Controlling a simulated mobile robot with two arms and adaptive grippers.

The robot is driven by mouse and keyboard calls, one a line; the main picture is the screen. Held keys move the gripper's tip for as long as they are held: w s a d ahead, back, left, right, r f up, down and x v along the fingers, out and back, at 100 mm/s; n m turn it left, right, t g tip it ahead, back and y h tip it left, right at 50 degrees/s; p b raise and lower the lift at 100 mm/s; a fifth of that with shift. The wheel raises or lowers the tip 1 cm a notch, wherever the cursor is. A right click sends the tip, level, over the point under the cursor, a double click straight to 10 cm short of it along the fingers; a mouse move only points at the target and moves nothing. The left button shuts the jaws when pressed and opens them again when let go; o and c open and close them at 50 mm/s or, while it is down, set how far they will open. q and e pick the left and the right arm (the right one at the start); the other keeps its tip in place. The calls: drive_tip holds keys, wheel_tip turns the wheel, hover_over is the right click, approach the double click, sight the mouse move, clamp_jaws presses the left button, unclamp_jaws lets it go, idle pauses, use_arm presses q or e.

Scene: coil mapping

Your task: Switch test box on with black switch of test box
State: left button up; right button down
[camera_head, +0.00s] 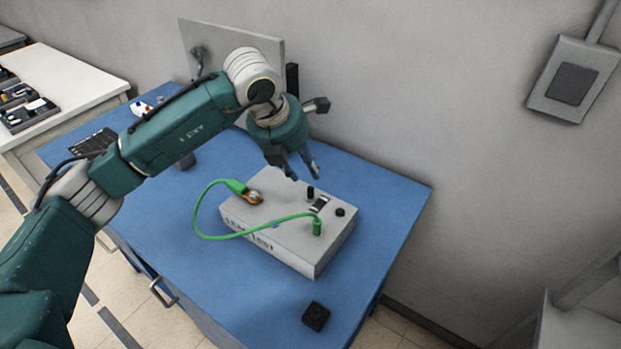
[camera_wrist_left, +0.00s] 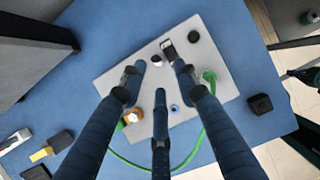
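The light grey test box (camera_head: 275,248) sits on the blue table, with lettering on its front side. On its top are a small black-and-white rocker-like part (camera_head: 320,203), a black post (camera_head: 310,192) and a round black knob (camera_head: 340,212); I cannot tell for certain which is the black switch. The rocker-like part also shows in the left wrist view (camera_wrist_left: 168,48), just beyond the fingers. My left gripper (camera_head: 304,174) hangs above the box's back edge, its fingers apart and empty, pointing down. My right gripper is out of view.
A green cable (camera_head: 204,237) runs from a clip on a coppery part (camera_head: 254,197) to a green plug (camera_head: 317,229) on the box. A small black block (camera_head: 316,316) lies near the table's front edge. A grey upright panel (camera_head: 272,50) stands behind my arm.

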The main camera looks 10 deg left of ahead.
sight(310, 188)
use_arm(q)
drive_tip(key=p+x, duration=0.1)
drive_tip(key=x, duration=0.2)
drive_tip(key=p+x, duration=0.1)
drive_tip(key=x, duration=0.2)
drive_tip(key=a+p+x, duration=0.1)
drive_tip(key=p+x, duration=0.1)
drive_tip(key=shift+w+f, duration=0.3)
drive_tip(key=shift+f, duration=0.15)
drive_tip(key=shift+w+f, duration=0.2)
drive_tip(key=shift+f, duration=0.4)
clamp_jaws()
